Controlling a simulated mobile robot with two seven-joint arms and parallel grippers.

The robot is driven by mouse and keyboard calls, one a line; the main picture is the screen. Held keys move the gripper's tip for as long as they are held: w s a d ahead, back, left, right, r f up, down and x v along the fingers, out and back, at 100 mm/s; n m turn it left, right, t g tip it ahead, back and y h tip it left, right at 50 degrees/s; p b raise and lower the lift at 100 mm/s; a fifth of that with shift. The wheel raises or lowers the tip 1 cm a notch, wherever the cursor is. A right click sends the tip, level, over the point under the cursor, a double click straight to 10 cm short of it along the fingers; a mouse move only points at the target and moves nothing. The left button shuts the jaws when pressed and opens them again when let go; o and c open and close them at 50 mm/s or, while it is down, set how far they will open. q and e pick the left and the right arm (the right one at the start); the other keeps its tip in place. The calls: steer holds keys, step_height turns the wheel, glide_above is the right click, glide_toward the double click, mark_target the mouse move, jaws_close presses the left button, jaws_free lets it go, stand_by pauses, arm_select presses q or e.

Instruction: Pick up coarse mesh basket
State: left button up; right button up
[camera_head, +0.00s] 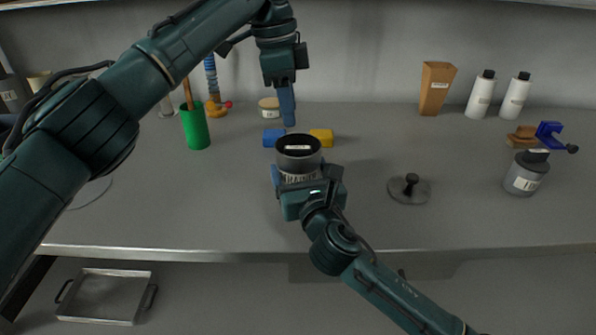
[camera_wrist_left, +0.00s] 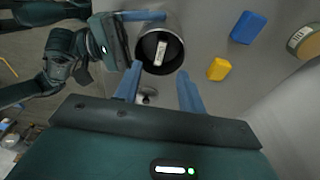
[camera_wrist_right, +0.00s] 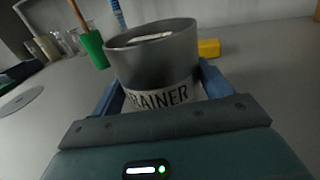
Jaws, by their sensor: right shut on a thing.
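A dark grey cylindrical pot (camera_head: 298,152) stands upright at the middle of the table, with lettering ending in "RAINER" on its lower band (camera_wrist_right: 160,97). A white labelled piece (camera_wrist_left: 161,53) shows inside its open top; I cannot make out mesh there, so I cannot tell whether this is the coarse mesh basket. My right gripper (camera_head: 296,180) is shut on the pot from the front, one finger on each side. My left gripper (camera_head: 287,122) points down above and just behind the pot. Its fingers are apart and empty in the left wrist view (camera_wrist_left: 158,90).
A blue block (camera_head: 273,137) and a yellow block (camera_head: 321,137) lie behind the pot. A green cup (camera_head: 195,128) stands at the left. A grey disc with a knob (camera_head: 409,189) lies to the right, a grey jar (camera_head: 525,172) farther right. Table between them is clear.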

mark_target(297, 147)
arm_select(q)
steer(key=f, duration=0.2)
steer(key=d+f, duration=0.1)
steer(key=f, duration=0.5)
steer(key=shift+d, duration=0.2)
jaws_close()
stand_by(0.4)
